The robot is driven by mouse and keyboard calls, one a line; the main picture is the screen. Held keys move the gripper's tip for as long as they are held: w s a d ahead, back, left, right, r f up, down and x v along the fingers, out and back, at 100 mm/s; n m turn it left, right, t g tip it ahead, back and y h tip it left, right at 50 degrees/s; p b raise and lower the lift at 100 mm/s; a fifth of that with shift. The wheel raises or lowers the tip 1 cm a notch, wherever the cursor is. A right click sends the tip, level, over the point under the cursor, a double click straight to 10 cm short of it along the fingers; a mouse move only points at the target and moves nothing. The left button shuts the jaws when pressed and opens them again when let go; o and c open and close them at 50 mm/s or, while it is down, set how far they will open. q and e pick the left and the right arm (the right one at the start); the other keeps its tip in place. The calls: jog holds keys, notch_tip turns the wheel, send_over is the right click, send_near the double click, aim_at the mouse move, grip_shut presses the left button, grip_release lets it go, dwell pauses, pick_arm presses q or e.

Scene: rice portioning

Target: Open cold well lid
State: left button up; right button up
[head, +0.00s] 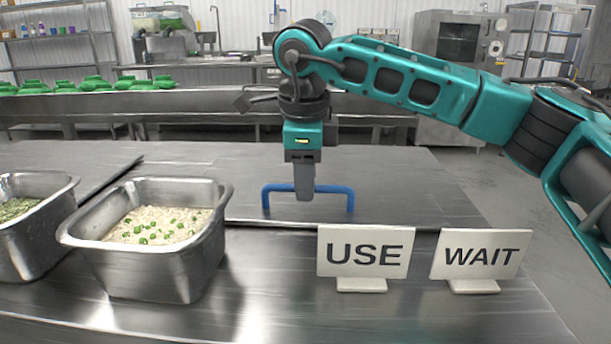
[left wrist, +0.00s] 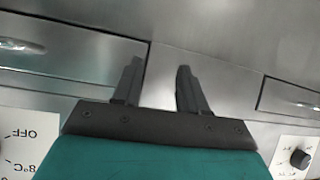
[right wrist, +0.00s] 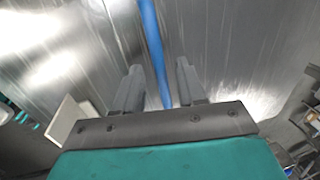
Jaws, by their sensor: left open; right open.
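The cold well lid (head: 400,190) is a flat steel panel on the counter with a raised blue bar handle (head: 338,190). My right gripper (head: 304,198) points down at the middle of the handle in the head view. In the right wrist view, the blue handle (right wrist: 153,50) runs between the two open fingers of my right gripper (right wrist: 158,85). I cannot tell whether the fingers touch it. My left gripper (left wrist: 155,80) is open and empty in the left wrist view, facing steel cabinet fronts; it is not in the head view.
A steel pan of rice with green bits (head: 150,265) and a pan of herbs (head: 20,245) stand left of the lid. A "USE" sign (head: 365,270) and a "WAIT" sign (head: 480,265) stand at the front. A control knob (left wrist: 300,158) shows in the left wrist view.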

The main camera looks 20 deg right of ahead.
grip_shut()
dwell(0.6)
